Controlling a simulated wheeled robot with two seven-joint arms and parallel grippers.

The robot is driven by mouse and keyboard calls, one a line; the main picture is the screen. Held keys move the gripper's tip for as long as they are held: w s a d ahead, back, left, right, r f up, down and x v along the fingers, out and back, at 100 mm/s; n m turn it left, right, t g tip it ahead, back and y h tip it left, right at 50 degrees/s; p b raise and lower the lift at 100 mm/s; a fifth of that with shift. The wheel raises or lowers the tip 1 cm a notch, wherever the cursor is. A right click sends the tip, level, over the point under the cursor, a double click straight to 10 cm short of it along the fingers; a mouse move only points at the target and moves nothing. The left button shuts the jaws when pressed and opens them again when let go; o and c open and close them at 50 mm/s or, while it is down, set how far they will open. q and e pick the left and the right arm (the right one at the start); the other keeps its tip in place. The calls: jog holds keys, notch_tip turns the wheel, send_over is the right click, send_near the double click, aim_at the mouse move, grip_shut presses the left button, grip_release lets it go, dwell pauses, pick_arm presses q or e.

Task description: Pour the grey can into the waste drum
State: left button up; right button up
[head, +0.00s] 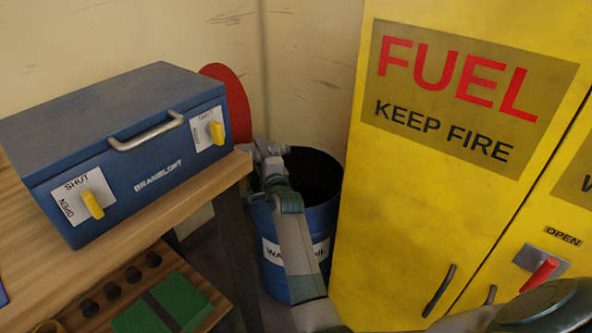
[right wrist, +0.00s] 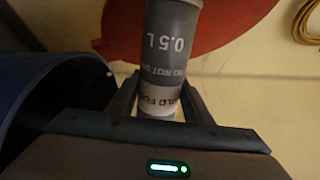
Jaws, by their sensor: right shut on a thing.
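My right gripper (head: 266,150) is at the left rim of the blue waste drum (head: 328,222), in the corner beside the bench. In the right wrist view the right gripper (right wrist: 160,98) is shut on the grey can (right wrist: 173,40), which has "0.5 L" and a pale lower band on it. In the head view I cannot make out the can clearly at the gripper. The drum's dark opening (head: 312,172) shows right of the gripper; the drum (right wrist: 30,75) is at left in the wrist view. My left gripper is not in view.
A blue box (head: 120,115) with yellow switches stands on the wooden bench (head: 140,245) at left. A red disc (head: 232,98) is behind it, close behind the can in the wrist view. A yellow fuel cabinet (head: 400,190) stands close right of the drum.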

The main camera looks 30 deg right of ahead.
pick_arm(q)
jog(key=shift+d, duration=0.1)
pick_arm(e)
jog(key=shift+f, duration=0.1)
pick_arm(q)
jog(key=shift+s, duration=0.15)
pick_arm(e)
jog(key=shift+s+d, duration=0.1)
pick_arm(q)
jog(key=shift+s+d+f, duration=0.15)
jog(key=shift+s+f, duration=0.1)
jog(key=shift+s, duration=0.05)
pick_arm(e)
jog(key=shift+f, duration=0.15)
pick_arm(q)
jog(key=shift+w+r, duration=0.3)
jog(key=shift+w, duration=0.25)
pick_arm(e)
jog(key=shift+f+m, duration=0.25)
jog(key=shift+m, duration=0.05)
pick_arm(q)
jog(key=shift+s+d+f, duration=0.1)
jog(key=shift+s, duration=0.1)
pick_arm(e)
jog(key=shift+f, duration=0.2)
jog(key=shift+f, duration=0.1)
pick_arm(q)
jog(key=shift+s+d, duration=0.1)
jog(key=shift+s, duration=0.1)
